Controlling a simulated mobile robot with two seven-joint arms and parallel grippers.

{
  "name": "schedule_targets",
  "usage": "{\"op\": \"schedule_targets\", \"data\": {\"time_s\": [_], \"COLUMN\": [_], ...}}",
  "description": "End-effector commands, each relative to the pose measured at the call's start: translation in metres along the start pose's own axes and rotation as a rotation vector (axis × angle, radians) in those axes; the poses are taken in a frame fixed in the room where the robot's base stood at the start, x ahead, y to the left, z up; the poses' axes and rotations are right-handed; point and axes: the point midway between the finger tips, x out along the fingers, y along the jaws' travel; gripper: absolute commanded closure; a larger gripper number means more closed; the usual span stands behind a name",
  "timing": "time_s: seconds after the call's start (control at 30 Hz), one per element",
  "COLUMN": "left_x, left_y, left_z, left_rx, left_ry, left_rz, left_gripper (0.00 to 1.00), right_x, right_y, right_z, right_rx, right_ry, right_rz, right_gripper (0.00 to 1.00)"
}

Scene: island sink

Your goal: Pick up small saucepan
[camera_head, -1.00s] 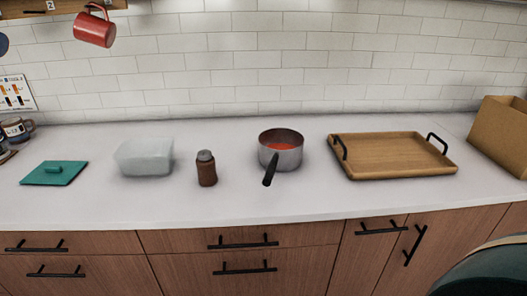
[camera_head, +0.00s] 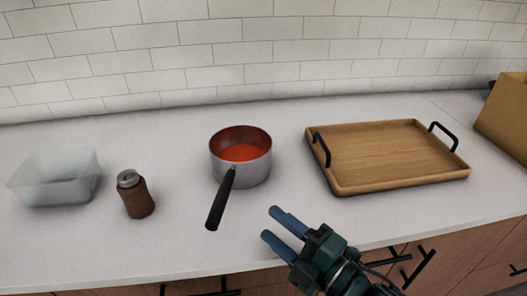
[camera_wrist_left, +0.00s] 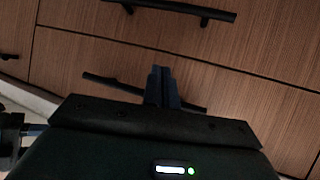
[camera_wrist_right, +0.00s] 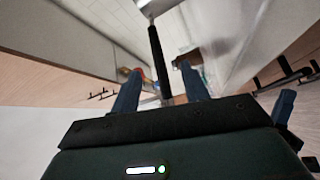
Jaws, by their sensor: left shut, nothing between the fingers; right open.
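The small saucepan (camera_head: 243,172) is a grey metal pot with red contents. It stands upright on the white counter, its black handle (camera_head: 221,199) pointing toward the front edge. My right gripper (camera_head: 277,230) is open and empty, to the right of the handle and apart from it. In the right wrist view the handle (camera_wrist_right: 158,62) shows beyond and between the open fingers (camera_wrist_right: 160,88), with part of the pan (camera_wrist_right: 155,6) at the top edge. My left gripper (camera_wrist_left: 162,70) is shut and empty in front of the wooden drawers, outside the head view.
A wooden tray (camera_head: 395,184) with black handles lies to the right of the pan. A brown shaker (camera_head: 136,196) and a clear container (camera_head: 55,180) stand to the left. A cardboard box (camera_head: 505,120) is at the far right. Drawer handles (camera_wrist_left: 175,8) jut out near my left gripper.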

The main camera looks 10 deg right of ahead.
Motion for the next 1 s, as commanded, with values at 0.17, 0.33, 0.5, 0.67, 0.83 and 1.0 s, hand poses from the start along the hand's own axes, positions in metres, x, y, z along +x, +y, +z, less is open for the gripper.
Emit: {"op": "schedule_targets", "data": {"time_s": [0.17, 0.33, 0.5, 0.67, 0.83, 1.0], "left_x": [-0.003, -0.007, -0.008, -0.007, -0.009, -0.009], "left_y": [-0.001, -0.001, -0.003, -0.006, -0.007, -0.008], "left_z": [0.0, -0.001, 0.002, 0.006, -0.002, -0.004], "left_rx": [0.007, 0.02, 0.024, 0.025, 0.02, 0.008], "left_ry": [-0.003, -0.016, -0.03, -0.039, -0.035, -0.038], "left_rz": [0.0, -0.004, -0.009, -0.015, -0.021, -0.029], "left_gripper": [1.0, 1.0, 1.0, 1.0, 1.0, 1.0], "right_x": [0.009, 0.038, 0.067, 0.08, 0.097, 0.122], "right_y": [0.005, 0.007, 0.006, 0.004, 0.008, 0.007], "right_z": [-0.003, -0.004, -0.004, -0.005, -0.008, -0.01], "right_rx": [-0.035, -0.032, -0.03, -0.03, -0.029, -0.028], "right_ry": [0.016, 0.015, 0.014, 0.015, 0.014, 0.014], "right_rz": [0.011, 0.013, 0.011, 0.008, 0.01, 0.008], "right_gripper": [0.55, 0.55, 0.55, 0.55, 0.55, 0.55]}}
